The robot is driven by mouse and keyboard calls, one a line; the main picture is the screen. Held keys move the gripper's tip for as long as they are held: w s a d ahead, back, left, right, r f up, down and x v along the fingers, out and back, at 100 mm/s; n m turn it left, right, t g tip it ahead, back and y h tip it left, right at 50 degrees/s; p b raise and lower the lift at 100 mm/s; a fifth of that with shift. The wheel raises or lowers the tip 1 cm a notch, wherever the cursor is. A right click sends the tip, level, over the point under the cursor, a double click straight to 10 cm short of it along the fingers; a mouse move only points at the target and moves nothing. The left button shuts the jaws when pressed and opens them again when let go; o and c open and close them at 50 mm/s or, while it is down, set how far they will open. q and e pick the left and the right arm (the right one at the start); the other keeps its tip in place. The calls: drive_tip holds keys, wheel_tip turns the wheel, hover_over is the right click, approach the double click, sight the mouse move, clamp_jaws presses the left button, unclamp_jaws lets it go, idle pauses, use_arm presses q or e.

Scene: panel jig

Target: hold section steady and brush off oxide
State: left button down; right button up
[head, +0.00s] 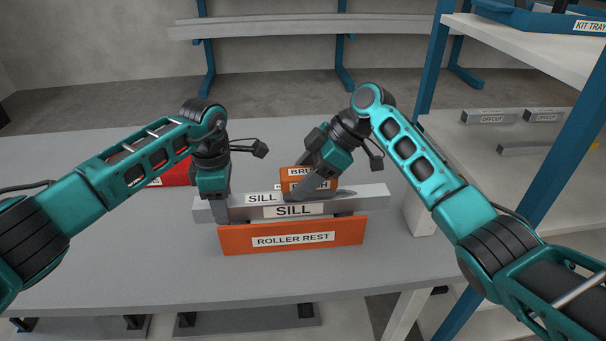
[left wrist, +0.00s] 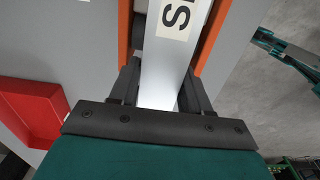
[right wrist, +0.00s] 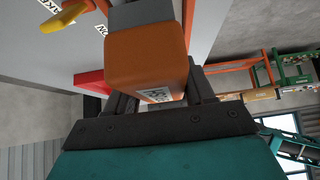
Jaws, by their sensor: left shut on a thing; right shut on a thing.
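The grey section labelled SILL (head: 350,203) lies lengthwise along the orange roller rest (head: 292,237) on the bench. My left gripper (head: 214,207) is shut on the section near its left end. The left wrist view shows the section (left wrist: 175,65) between the fingers, with the orange rest on both sides. My right gripper (head: 303,190) is shut on the orange brush (head: 293,174), which is at the section's top, right of its middle. A dark patch (head: 338,194) shows on the section beside the brush. Whether the bristles touch is hidden.
A red tray (head: 175,175) stands on the bench behind my left arm. A shelf rack (head: 520,128) with grey offcuts and a blue kit tray (head: 540,18) stands at the right. The bench's front left (head: 130,250) is clear.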

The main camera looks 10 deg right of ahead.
sight(340, 193)
use_arm(q)
drive_tip(key=shift+s+a+f, duration=0.1)
drive_tip(key=shift+s+f, duration=0.1)
drive_tip(key=shift+f, duration=0.15)
use_arm(e)
drive_tip(key=shift+f, duration=0.55)
drive_tip(key=shift+d+f, duration=0.1)
drive_tip(key=shift+d, duration=5.3)
drive_tip(key=shift+s+a, duration=0.1)
drive_tip(key=shift+a, duration=5.35)
drive_tip(key=shift+r, duration=3.15)
